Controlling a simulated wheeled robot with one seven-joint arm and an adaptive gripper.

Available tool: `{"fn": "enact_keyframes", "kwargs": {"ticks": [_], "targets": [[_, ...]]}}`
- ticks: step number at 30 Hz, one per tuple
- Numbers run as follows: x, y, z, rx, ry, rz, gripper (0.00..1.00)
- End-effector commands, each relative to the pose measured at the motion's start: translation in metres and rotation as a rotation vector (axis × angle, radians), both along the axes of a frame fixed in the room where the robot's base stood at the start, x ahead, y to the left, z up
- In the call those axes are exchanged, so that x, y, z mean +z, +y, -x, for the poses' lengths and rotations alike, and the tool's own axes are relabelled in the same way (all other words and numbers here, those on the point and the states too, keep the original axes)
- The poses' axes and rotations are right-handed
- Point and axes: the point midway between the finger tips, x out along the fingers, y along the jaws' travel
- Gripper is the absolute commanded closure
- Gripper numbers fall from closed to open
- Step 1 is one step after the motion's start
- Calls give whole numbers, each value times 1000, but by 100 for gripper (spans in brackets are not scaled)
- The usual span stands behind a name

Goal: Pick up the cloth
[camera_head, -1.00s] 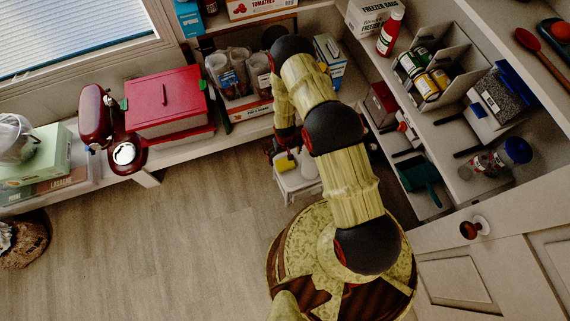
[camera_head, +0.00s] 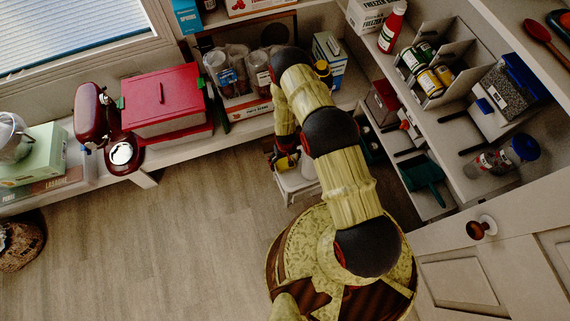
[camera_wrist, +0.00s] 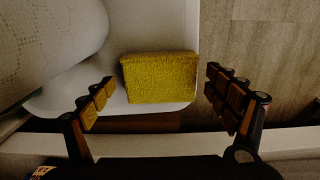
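A yellow, rough-textured block (camera_wrist: 160,78), looking more like a sponge than a folded cloth, lies on a white surface in the wrist view. No other cloth-like thing is clear to me. My gripper (camera_wrist: 160,82) is open, with one finger on each side of the block. The fingers look apart from it, and their height above it is hard to judge. In the head view my gripper (camera_head: 284,160) is small and partly hidden by my arm, over a small white stool or stand (camera_head: 298,184).
A white textured roll (camera_wrist: 50,45) lies left of the block. A low shelf with a red box (camera_head: 162,100) and a mixer (camera_head: 92,115) runs along the back. Shelves with cans and a teal dustpan (camera_head: 422,175) stand at right.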

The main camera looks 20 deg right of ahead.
Motion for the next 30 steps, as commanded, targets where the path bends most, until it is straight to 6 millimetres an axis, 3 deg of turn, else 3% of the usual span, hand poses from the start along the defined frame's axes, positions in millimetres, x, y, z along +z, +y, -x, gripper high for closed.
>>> {"fn": "enact_keyframes", "kwargs": {"ticks": [18,30], "targets": [[0,0,0,0,0,0,50],[7,0,0,-1,-1,0,51]]}}
